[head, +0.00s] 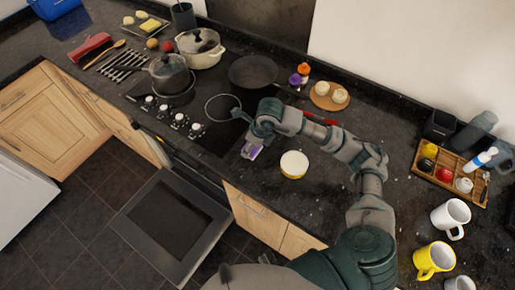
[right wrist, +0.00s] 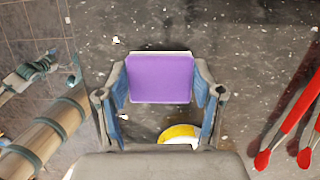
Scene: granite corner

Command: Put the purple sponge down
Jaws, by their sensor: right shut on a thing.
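The purple sponge (right wrist: 160,79) sits between the two fingers of my right gripper (right wrist: 160,88) in the right wrist view, with a pale edge along its far side. In the head view the right gripper (head: 251,150) is over the dark counter near its front edge, and a bit of the purple sponge (head: 254,153) shows at its tip. The right gripper is shut on the sponge. I cannot tell whether the sponge touches the counter (right wrist: 225,25). My left gripper is not in view.
A yellow and white round bowl (head: 293,165) stands right of the gripper. Red-handled tongs (right wrist: 290,120) lie farther right. The stove with pots (head: 169,72) is to the left, and an oven door (head: 165,225) hangs open below. Mugs (head: 451,215) and a wooden tray (head: 450,183) are at the right.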

